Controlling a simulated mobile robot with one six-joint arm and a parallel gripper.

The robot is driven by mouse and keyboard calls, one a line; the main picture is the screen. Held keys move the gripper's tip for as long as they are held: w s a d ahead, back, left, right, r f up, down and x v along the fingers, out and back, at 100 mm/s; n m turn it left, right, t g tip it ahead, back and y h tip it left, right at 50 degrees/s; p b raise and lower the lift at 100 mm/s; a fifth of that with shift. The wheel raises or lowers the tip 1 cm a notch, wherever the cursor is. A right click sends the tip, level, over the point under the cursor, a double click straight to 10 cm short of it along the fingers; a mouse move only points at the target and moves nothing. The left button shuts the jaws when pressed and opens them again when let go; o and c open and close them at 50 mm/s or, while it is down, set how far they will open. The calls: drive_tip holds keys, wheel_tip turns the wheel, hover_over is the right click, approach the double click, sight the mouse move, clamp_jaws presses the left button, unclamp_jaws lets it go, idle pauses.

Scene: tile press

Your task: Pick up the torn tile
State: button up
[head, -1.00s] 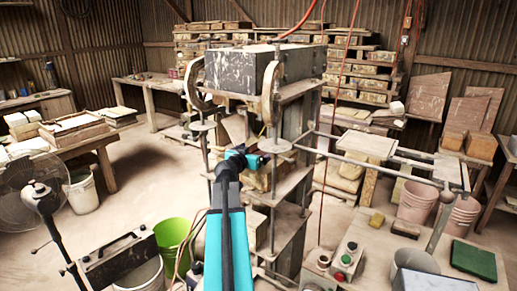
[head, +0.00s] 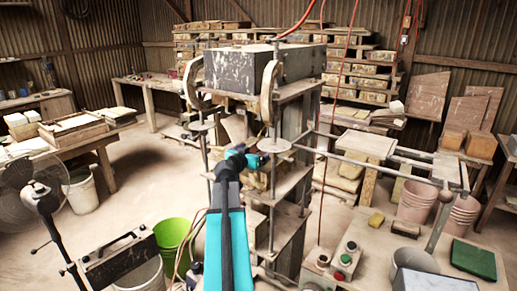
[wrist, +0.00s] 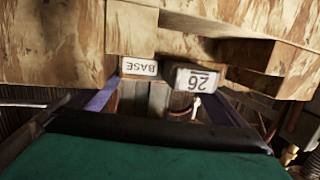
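I cannot make out a torn tile in either view. My gripper (wrist: 163,98) reaches forward in the wrist view with its two dark, bluish fingers apart and nothing seen between them. Its green body fills the bottom of that view. In the head view, my blue and black arm runs up to the tall grey press (head: 262,70), and its end is among the press posts, below the heavy top block. The fingertips cannot be made out there. Upside-down labels, "BASE" (wrist: 138,67) and "26" (wrist: 197,79), show beyond the fingers.
Stained tan blocks (wrist: 50,40) crowd the top of the wrist view. A fan (head: 35,195), a green bucket (head: 173,235) and a bench with a button box (head: 347,256) surround the press. A green pad (head: 474,259) lies at right. Open floor shows at left.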

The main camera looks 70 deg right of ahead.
drive_tip(key=shift+w+a+f, duration=0.15)
drive_tip(key=shift+w+f, duration=0.2)
drive_tip(key=shift+f, duration=0.2)
drive_tip(key=shift+a+b, duration=0.4)
drive_tip(key=shift+a, duration=0.05)
drive_tip(key=shift+a+b, duration=0.8)
drive_tip(key=shift+a, duration=0.3)
drive_tip(key=a+r+b, duration=0.2)
drive_tip(key=a+b, duration=0.4)
drive_tip(key=a, duration=0.3)
drive_tip(key=shift+w+a+r+b, duration=0.25)
drive_tip(key=shift+a+b, duration=0.15)
drive_tip(key=shift+r, duration=0.1)
drive_tip(key=shift+w, duration=0.1)
